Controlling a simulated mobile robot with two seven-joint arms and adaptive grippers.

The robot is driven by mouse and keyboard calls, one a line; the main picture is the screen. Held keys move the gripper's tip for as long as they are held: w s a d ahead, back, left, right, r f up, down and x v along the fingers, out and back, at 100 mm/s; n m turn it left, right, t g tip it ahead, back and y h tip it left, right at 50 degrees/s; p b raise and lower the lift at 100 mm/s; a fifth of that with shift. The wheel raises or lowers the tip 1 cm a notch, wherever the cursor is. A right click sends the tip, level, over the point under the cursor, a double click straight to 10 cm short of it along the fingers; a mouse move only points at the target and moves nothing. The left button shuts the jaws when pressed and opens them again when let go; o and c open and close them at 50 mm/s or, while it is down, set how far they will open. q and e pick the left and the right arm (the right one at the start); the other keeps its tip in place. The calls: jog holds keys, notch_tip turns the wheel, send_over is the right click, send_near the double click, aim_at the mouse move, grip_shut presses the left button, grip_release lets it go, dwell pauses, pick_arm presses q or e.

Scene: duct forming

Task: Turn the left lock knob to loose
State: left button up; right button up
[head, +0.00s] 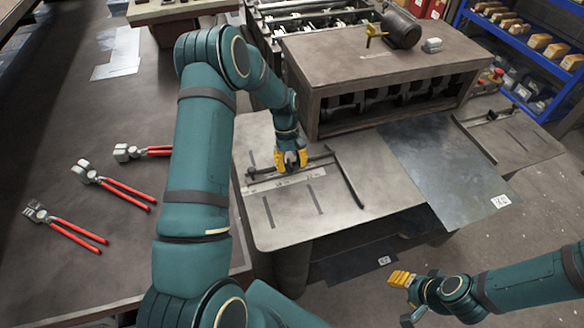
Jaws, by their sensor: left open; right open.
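My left gripper (291,160), with yellow fingers, is open and points down over the metal table of the forming machine (300,215). It is at the dark guide bar (318,162) on that table. A small dark knob-like end (251,171) shows at the bar's left end, just left of the gripper. I cannot tell whether this is the left lock knob or how it is set; the fingers hide what lies between them. My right gripper (400,279) is open and empty, low at the right, in front of the machine and away from it.
A sheet of metal (445,165) lies to the right. Red-handled tools (115,185) lie on the left bench (95,265). A blue shelf (530,45) stands at the back right.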

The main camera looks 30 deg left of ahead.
pick_arm(q)
jog(key=shift+x, duration=0.8)
grip_shut()
jog(key=shift+n, duration=0.3)
jog(key=shift+w+d+n+t+h+b, duration=0.1)
jog(key=shift+n+t+h+b, duration=0.15)
jog(key=shift+n, duration=0.35)
jog(key=shift+w+d+n+t+h+b, duration=0.15)
jog(key=shift+n+t, duration=0.1)
jog(key=shift+n, duration=0.35)
jog(key=shift+w+n+t, duration=0.15)
jog(key=shift+n+t, duration=0.35)
jog(key=shift+n, duration=0.9)
